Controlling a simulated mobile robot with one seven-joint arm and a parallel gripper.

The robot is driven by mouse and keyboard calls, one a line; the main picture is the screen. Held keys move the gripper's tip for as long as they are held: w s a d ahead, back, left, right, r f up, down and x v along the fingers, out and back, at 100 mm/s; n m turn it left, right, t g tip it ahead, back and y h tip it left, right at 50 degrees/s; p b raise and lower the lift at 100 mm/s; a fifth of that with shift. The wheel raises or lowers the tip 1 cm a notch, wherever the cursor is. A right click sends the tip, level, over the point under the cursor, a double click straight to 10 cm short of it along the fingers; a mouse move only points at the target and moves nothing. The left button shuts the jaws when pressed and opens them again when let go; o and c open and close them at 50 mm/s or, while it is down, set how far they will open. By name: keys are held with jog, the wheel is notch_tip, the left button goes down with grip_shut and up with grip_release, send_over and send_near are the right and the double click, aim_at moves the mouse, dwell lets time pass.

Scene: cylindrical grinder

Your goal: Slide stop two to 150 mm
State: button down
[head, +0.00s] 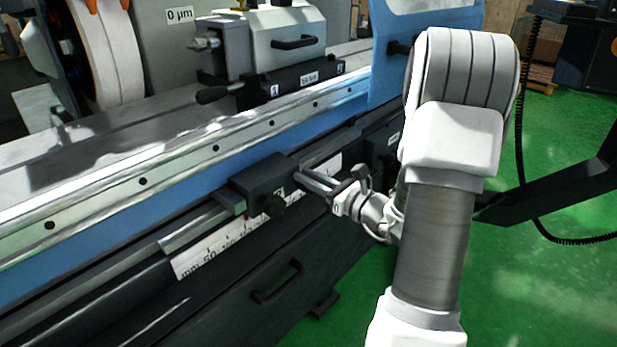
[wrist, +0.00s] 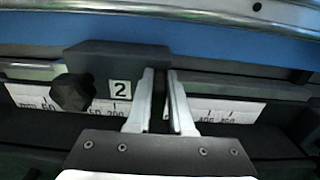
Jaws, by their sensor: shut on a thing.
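Stop two (head: 265,178) is a dark block on the front rail of the grinder. In the wrist view stop two (wrist: 115,62) shows its white "2" label and a black knob (wrist: 72,92) at its left. A white millimetre scale (head: 215,250) runs below the rail; in the wrist view the scale (wrist: 225,112) shows figures near 200 left of the fingers and 400 to the right. My gripper (wrist: 159,73) is shut on a dark part at the right end of stop two. In the head view my gripper (head: 306,174) reaches it from the right. The stop's exact reading is unclear.
Another dark block (head: 378,150) sits farther right along the rail. A drawer handle (head: 276,282) juts from the front panel below. The blue table side (head: 130,215) lies just behind the rail. The rail left of stop two looks clear.

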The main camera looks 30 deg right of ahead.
jog(key=shift+f, duration=0.1)
jog(key=c, duration=0.8)
grip_release()
jog(key=shift+s, duration=0.1)
jog(key=p+v, duration=0.3)
jog(key=v, duration=1.4)
